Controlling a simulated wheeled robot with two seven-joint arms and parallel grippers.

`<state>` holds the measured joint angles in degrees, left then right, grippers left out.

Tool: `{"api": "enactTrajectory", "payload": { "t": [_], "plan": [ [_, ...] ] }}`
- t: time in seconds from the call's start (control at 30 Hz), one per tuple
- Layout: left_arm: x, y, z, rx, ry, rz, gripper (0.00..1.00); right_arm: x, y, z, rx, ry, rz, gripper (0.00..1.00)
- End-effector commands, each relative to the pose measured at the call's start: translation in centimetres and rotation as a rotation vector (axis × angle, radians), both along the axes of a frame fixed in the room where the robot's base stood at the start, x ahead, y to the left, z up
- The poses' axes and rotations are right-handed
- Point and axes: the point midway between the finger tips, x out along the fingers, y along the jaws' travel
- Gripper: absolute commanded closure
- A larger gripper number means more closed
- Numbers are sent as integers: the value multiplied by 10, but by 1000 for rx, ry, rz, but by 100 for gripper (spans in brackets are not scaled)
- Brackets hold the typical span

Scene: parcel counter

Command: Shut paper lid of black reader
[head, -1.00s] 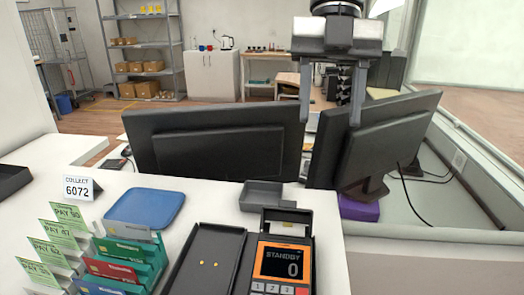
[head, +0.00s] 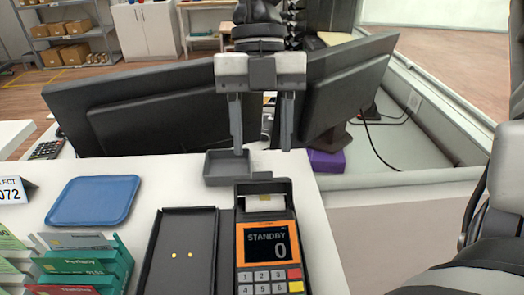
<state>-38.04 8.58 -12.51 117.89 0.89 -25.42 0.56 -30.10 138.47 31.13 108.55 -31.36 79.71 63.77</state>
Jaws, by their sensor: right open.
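The black reader (head: 237,235) with an orange face stands at the counter's front right. Its screen reads STANDBY 0. At its top end the paper lid (head: 263,187) stands raised, and a pale paper roll (head: 265,202) shows in the bay below it. My right gripper (head: 262,148) points down, above and beyond the reader's top end, near the small grey tray. Its two fingers are apart with nothing between them. It does not appear to touch the lid. My left gripper is not in view.
A small grey tray (head: 213,180) sits behind the reader.

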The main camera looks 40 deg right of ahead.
Motion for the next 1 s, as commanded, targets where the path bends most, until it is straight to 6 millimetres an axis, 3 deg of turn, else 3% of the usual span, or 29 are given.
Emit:
{"api": "enactTrajectory", "payload": {
  "t": [0.23,0.57,0.6,0.77,1.0],
  "plan": [
    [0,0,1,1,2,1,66,-9,6,-26,1,1,1,51],
    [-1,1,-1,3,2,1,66,-11,7,-30,1,0,0,51],
    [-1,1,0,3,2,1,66,-11,7,-30,1,0,0,54],
    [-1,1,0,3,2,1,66,-11,6,-30,1,0,0,96],
    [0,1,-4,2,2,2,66,-11,7,-31,-6,-13,1,96]
  ]
}}
